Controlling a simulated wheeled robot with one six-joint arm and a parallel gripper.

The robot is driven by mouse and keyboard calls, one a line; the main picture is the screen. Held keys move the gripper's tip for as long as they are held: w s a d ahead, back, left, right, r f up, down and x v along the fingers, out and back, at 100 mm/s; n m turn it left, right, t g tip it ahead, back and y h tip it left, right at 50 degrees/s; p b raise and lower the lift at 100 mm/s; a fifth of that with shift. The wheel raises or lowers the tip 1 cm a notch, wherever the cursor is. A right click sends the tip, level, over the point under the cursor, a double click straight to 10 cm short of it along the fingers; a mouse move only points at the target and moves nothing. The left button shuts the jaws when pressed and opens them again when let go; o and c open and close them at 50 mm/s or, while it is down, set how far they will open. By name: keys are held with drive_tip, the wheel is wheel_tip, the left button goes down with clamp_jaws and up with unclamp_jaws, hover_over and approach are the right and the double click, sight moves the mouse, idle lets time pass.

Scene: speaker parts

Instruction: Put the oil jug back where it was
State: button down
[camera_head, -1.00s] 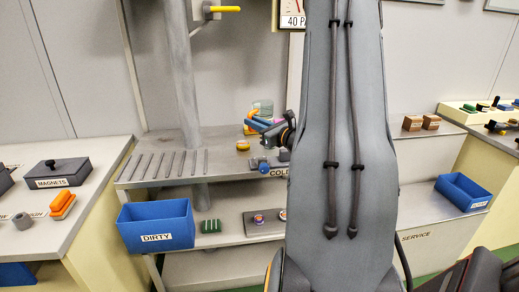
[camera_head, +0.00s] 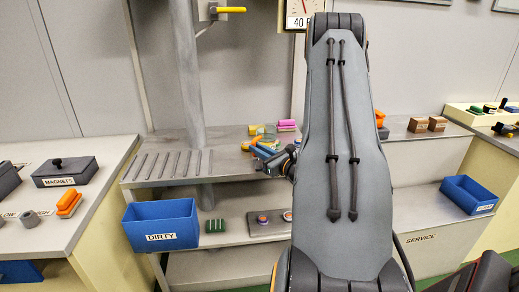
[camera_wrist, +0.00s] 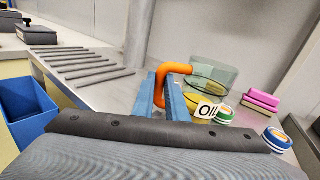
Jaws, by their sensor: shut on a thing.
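The oil jug is clear greenish glass with yellow oil low inside, an orange handle and an OIL label; it shows in the wrist view (camera_wrist: 222,76). My gripper (camera_wrist: 170,75) has its blue fingers shut on the orange handle. In the head view my gripper (camera_head: 266,152) is over the grey shelf left of my arm, with the small jug (camera_head: 270,138) just beyond it. The jug looks upright and close to the shelf top. I cannot tell whether its base touches it, as my gripper hides part of the jug.
Pink blocks (camera_wrist: 262,100) and small round striped containers (camera_wrist: 277,138) stand close right of the jug. Several grey bars (camera_head: 170,164) lie on the left of the shelf. A blue DIRTY bin (camera_head: 160,225) is below left. A wall and pipe (camera_head: 187,75) stand behind.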

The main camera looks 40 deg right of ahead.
drive_tip(key=shift+f, duration=0.15)
drive_tip(key=shift+f, duration=0.1)
drive_tip(key=c, duration=1.8)
unclamp_jaws()
drive_tip(key=shift+o, duration=0.2)
